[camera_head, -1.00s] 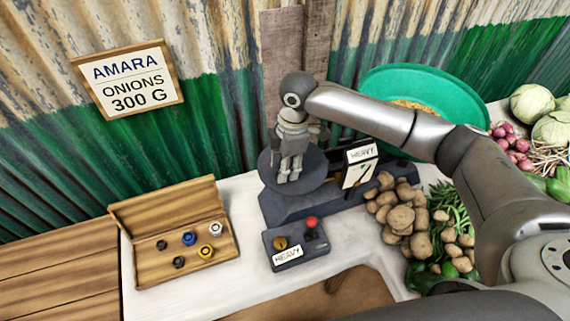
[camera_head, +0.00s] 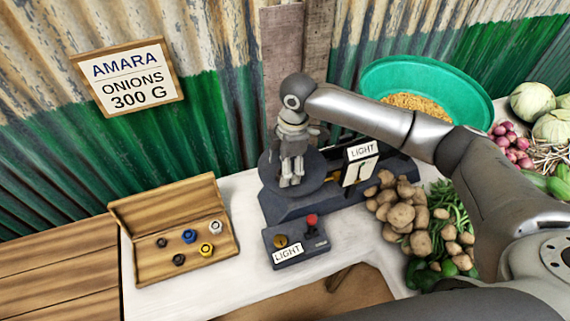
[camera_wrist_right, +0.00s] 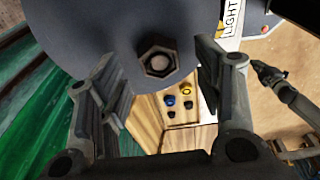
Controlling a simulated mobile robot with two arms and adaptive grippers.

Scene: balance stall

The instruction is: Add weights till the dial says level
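The dial card (camera_head: 362,151) on the grey balance reads LIGHT, as does the label (camera_head: 288,253) on the small control box. My right gripper (camera_head: 290,181) is over the round grey pan (camera_head: 266,180), pointing down. In the right wrist view its fingers (camera_wrist_right: 160,95) are spread apart. A dark hexagonal weight (camera_wrist_right: 158,60) on the pan shows between them, clear of both. The wooden box (camera_head: 150,265) at left holds several weights, including a blue one (camera_head: 189,236), a yellow one (camera_head: 206,249) and a silver one (camera_head: 215,227). A dark arm end (camera_wrist_right: 270,78) seems to be my left gripper.
The control box has a red knob (camera_head: 311,219). Potatoes (camera_head: 400,215) and greens lie right of the balance, below my right arm. A green basin (camera_head: 470,95) stands behind. A sign (camera_head: 130,78) reads ONIONS 300 G. White table top is free between box and control box.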

